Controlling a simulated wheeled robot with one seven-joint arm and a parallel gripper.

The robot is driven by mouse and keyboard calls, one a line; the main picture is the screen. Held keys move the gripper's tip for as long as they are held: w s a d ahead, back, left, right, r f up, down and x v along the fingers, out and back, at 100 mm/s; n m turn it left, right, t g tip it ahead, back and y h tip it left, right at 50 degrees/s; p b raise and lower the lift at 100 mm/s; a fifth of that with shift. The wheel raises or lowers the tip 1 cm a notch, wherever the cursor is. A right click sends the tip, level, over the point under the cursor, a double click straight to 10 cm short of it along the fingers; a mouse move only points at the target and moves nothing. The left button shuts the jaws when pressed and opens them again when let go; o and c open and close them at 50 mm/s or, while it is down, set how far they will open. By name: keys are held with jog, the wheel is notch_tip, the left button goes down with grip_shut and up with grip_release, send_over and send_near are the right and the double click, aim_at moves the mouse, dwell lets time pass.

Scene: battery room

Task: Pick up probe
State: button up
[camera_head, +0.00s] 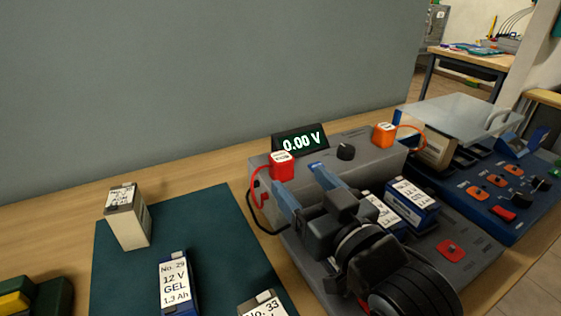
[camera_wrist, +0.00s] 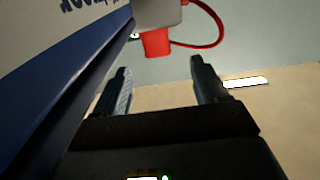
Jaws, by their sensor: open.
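A red probe (camera_head: 281,165) with a white label on top and a red cable sits at the left edge of the grey tester (camera_head: 385,163) in the head view. In the wrist view the red probe (camera_wrist: 157,43) appears beyond the fingertips, roughly between their lines. An orange probe (camera_head: 384,134) with an orange cable stands at the tester's back right. My gripper (camera_head: 295,174) is open and empty above the tester, its fingers pointing toward the red probe. Both fingers also show apart in the wrist view (camera_wrist: 160,72). I cannot tell the exact gap to the probe.
Blue batteries (camera_head: 412,203) lie right of my arm. A dark green mat (camera_head: 200,218) holds several batteries at left. A blue panel (camera_head: 520,185) with switches stands at right. A grey wall rises behind.

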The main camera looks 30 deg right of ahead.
aim_at(287, 163)
jog(key=shift+w, duration=1.05)
jog(key=w, duration=0.3)
jog(key=w+p, duration=0.1)
jog(key=shift+w+d+r, duration=0.15)
jog(key=shift+w+r, duration=0.05)
jog(key=shift+r, duration=0.05)
jog(key=shift+w+f, duration=0.1)
jog(key=shift+w, duration=0.5)
jog(key=shift+c, duration=0.3)
